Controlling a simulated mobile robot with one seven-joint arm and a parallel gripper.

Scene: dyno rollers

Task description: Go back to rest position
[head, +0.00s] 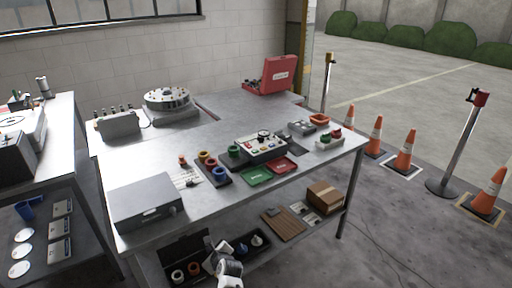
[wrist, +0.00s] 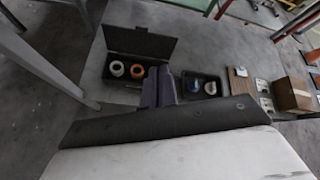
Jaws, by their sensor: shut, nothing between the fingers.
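My gripper (wrist: 158,76) shows in the wrist view, its two dark fingers together and empty. It is over the lower shelf, in front of the gap between an open black case (wrist: 138,45) and a black tray (wrist: 203,97). In the head view, my white wrist and gripper (head: 213,254) are low at the bottom middle, beside the table's lower shelf. The case holds a white ring (wrist: 117,68) and an orange ring (wrist: 138,72). The tray holds a blue-and-white item (wrist: 192,86) and a white one (wrist: 210,88). No rest position is marked in view.
The metal table (head: 225,205) above the shelf carries a grey box (head: 145,201), colored rings, trays and a control panel (head: 262,146). A table leg (wrist: 50,62) stands left of the case. A cardboard box (head: 325,196) sits right on the shelf. Traffic cones (head: 405,150) stand on the open floor.

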